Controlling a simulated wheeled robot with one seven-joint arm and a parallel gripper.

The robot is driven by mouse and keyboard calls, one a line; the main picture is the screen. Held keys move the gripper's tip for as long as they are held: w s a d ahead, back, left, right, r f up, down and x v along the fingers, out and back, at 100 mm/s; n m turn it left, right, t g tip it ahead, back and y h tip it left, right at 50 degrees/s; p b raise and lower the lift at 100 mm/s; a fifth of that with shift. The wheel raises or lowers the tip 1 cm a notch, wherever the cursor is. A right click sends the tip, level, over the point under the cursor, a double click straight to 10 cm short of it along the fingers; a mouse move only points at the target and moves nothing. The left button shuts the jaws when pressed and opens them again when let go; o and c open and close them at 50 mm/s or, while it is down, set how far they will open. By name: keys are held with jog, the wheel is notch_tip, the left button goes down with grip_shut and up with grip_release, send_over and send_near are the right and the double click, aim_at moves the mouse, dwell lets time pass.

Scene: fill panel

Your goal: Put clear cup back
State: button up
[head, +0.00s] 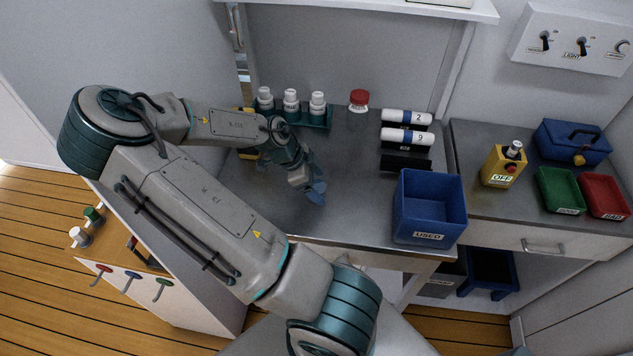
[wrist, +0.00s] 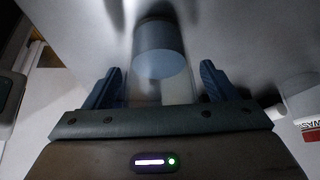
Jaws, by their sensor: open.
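My gripper (head: 314,192) is low over the left part of the grey worktop (head: 350,205), pointing down and right. In the wrist view its two blue fingers (wrist: 158,82) stand apart. A see-through shape with a bluish-grey round body, which looks like the clear cup (wrist: 160,52), lies between and just beyond the fingers. I cannot tell whether the fingers touch it. I cannot make out the clear cup in the head view; my gripper may hide it.
A teal rack (head: 318,119) with white bottles, a red-lidded jar (head: 358,101) and numbered tubes (head: 407,117) stand at the back. A blue USED bin (head: 429,232) stands right. Green (head: 561,190) and red (head: 605,196) trays are farther right. The worktop's middle is clear.

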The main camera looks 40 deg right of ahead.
jog(key=v, duration=1.2)
jog(key=s+a+n+t+y, duration=0.2)
jog(key=s+a+n+y, duration=0.3)
jog(key=a+n, duration=0.45)
jog(key=s+a+r+n+t, duration=0.2)
jog(key=s+a+r+n, duration=0.1)
jog(key=r+n, duration=0.4)
jog(key=s+a+r+n+t, duration=0.3)
jog(key=a+r+n, duration=0.2)
jog(key=r+n, duration=0.2)
jog(key=shift+s+a+n+b, duration=0.2)
jog(key=shift+n+b, duration=0.25)
jog(key=shift+n, duration=0.7)
